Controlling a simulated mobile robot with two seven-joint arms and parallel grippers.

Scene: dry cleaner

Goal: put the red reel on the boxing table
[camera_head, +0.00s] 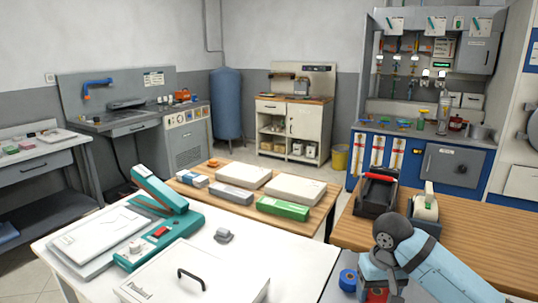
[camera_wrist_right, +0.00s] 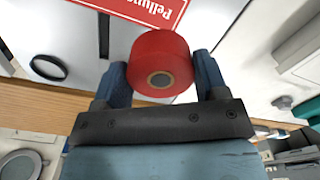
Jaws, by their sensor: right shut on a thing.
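The red reel (camera_wrist_right: 158,62) is between the two fingers of my right gripper (camera_wrist_right: 160,80) in the right wrist view. The fingers are shut on its sides and its round core faces the camera. In the head view a red part of the reel (camera_head: 376,295) shows at the bottom edge, by my right gripper (camera_head: 378,290); the wrist hides most of it. A low wooden table with boxes (camera_head: 322,209) stands in the middle. A wooden-topped table (camera_head: 470,228) stands at the right. I cannot tell which is the boxing table. My left gripper is not in view.
A blue round thing (camera_head: 348,280) is beside my right gripper. A white table (camera_head: 265,243) with a teal press (camera_head: 165,232) fills the front. A black holder (camera_head: 376,192) and a tape dispenser (camera_head: 425,208) stand on the right wooden top, bare farther right.

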